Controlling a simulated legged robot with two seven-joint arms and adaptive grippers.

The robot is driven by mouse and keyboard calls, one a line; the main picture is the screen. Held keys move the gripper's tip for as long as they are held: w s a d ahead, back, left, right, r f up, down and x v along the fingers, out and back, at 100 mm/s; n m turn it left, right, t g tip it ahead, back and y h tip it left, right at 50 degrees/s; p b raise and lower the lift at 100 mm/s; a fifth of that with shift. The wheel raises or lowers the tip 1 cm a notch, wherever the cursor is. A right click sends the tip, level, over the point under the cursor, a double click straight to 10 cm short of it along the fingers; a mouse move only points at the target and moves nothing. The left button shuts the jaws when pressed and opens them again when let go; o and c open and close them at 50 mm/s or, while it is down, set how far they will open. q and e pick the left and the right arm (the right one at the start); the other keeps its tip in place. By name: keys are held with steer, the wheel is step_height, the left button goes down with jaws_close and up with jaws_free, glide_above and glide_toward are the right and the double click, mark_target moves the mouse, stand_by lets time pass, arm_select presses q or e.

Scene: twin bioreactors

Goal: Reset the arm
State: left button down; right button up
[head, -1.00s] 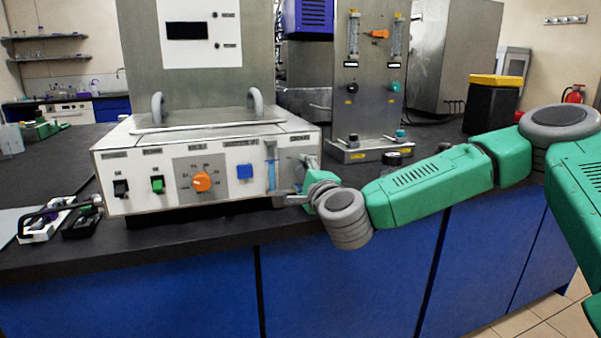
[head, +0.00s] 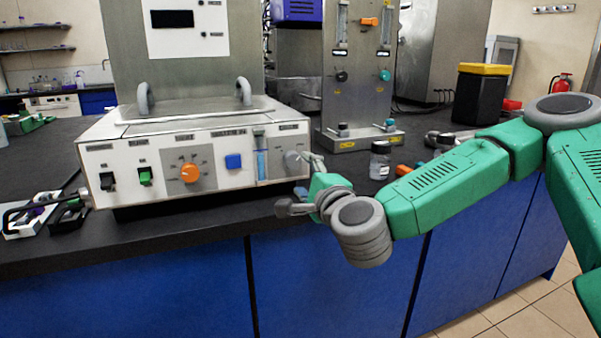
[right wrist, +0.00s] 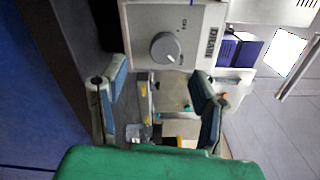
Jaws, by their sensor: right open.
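My right arm (head: 440,190) comes in from the right, green with grey joints. Its gripper (head: 298,184) is open and empty by the right end of the white control box (head: 210,185). In the right wrist view the gripper's two fingers (right wrist: 157,98) stand wide apart with nothing between them. The grey drain knob (right wrist: 165,48) lies beyond the fingertips there, apart from them, on the white panel. The knob also shows in the head view (head: 292,160), close to the upper finger. My left gripper is not in view.
The box front has an orange dial (head: 190,173), a blue button (head: 233,161) and a green switch (head: 145,176). A small capped bottle (head: 380,160) stands behind my forearm. A metal panel with valves (head: 355,75) stands behind. The dark counter's front edge runs below my gripper.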

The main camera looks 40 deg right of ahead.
stand_by(0.4)
steer(key=s+a+f+n+g+y+p, duration=0.1)
steer(key=s+a+f+n+g+y, duration=0.1)
steer(key=a+f+n+y, duration=0.6)
steer(key=s+a+f+n+g+p, duration=0.1)
steer(key=s+a+f+n+g, duration=0.3)
steer(key=f, duration=0.5)
steer(key=s+a+f+n+g+p, duration=0.1)
steer(key=s+a+f+n+g, duration=0.15)
steer(key=s+f, duration=0.45)
steer(key=s+d+f+n+g+h, duration=0.1)
steer(key=s+d+f+n+g, duration=0.1)
steer(key=s, duration=0.4)
steer(key=s+d+f+n+g+h+p, duration=0.1)
steer(key=s+d+f+n+g, duration=0.1)
steer(key=s+f, duration=0.4)
steer(key=s+d+f+n+g+h, duration=0.1)
steer(key=s+d+f+n+g, duration=0.2)
steer(key=s, duration=0.4)
steer(key=shift+s+f+n+g+h+p, duration=0.2)
steer(key=shift+f+n+g+h+p, duration=0.25)
steer(key=shift+n, duration=0.7)
